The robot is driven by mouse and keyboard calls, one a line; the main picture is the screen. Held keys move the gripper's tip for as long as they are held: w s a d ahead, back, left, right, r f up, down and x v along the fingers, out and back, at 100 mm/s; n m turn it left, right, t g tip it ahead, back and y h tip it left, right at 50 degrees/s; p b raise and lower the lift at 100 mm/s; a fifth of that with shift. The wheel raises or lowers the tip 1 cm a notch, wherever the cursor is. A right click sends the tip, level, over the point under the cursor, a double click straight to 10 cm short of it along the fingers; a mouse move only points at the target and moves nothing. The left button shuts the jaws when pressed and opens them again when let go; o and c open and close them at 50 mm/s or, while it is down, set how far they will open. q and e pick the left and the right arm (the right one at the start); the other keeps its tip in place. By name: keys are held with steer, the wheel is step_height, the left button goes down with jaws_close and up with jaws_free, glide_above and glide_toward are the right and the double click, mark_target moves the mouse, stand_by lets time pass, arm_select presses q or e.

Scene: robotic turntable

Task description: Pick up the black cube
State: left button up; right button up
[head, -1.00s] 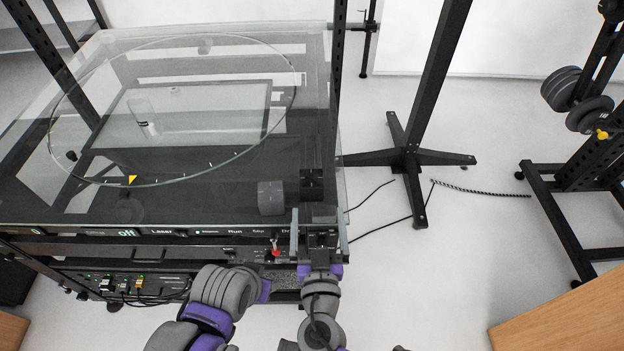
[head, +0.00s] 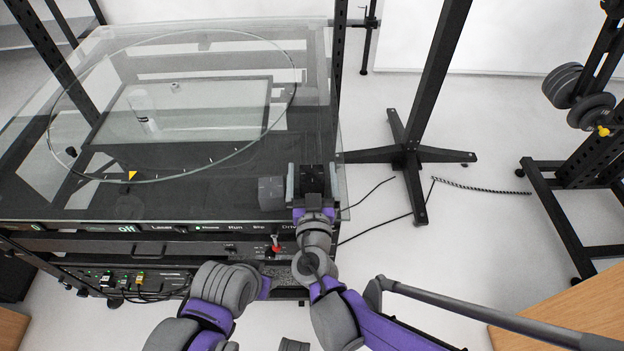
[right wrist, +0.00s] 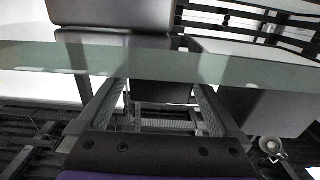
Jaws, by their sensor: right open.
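The black cube (head: 312,179) sits near the front right corner of the glass-topped table. My right gripper (head: 312,174) is open, with one grey finger on each side of the black cube in the head view. I cannot tell whether the fingers touch it or how their height compares with it. In the right wrist view the two open fingers (right wrist: 158,98) reach toward the glass edge; which dark shape there is the cube is unclear. My left gripper does not show; only part of that arm is visible at the lower left.
A grey cube (head: 271,192) stands close to the left finger. The glass top (head: 215,205) has its front edge just under the gripper. A round glass turntable (head: 190,130) carries a clear cylinder (head: 143,110). A red-topped switch (head: 276,244) sits on the front panel.

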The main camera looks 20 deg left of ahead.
steer(key=c, duration=1.5)
